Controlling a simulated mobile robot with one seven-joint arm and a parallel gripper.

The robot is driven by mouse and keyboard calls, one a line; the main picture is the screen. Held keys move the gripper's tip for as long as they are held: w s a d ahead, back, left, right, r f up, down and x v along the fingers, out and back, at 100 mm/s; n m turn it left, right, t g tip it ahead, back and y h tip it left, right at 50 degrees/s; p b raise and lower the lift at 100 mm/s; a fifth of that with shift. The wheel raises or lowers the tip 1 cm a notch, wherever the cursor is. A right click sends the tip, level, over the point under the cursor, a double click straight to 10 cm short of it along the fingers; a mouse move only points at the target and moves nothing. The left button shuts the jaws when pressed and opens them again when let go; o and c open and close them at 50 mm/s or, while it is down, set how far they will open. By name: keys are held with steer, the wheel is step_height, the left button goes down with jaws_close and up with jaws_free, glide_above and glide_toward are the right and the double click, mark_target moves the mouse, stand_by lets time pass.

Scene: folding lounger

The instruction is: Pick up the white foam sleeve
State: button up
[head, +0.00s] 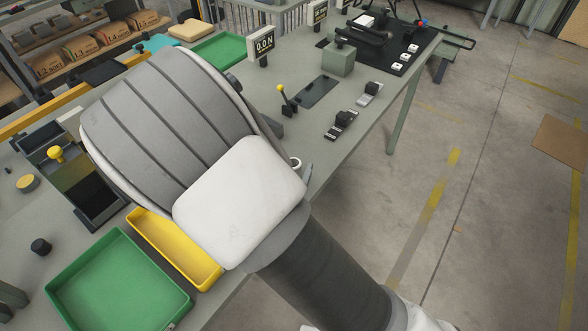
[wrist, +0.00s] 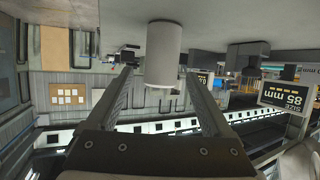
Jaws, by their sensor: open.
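The white foam sleeve (wrist: 164,50) shows in the wrist view as a plain white cylinder near the top centre, against the grey table surface (wrist: 230,22). The picture is upside down there. My gripper (wrist: 160,75) is open, with one finger on each side of the sleeve's line and a gap to each side. I cannot tell how far the sleeve lies between the fingertips. In the head view my own arm covers the gripper. A small white ring-like end (head: 295,162) peeks out beside the arm; I cannot tell if it is the sleeve.
A sign reading 85 mm (wrist: 287,94) stands at the right in the wrist view. In the head view, a green tray (head: 118,285) and a yellow bin (head: 175,250) lie at the near left. A lever with a yellow knob (head: 283,98) and small fixtures (head: 341,122) stand beyond the arm.

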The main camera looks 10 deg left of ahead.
steer(key=shift+w+f, duration=0.25)
steer(key=shift+w, duration=0.45)
jaws_close()
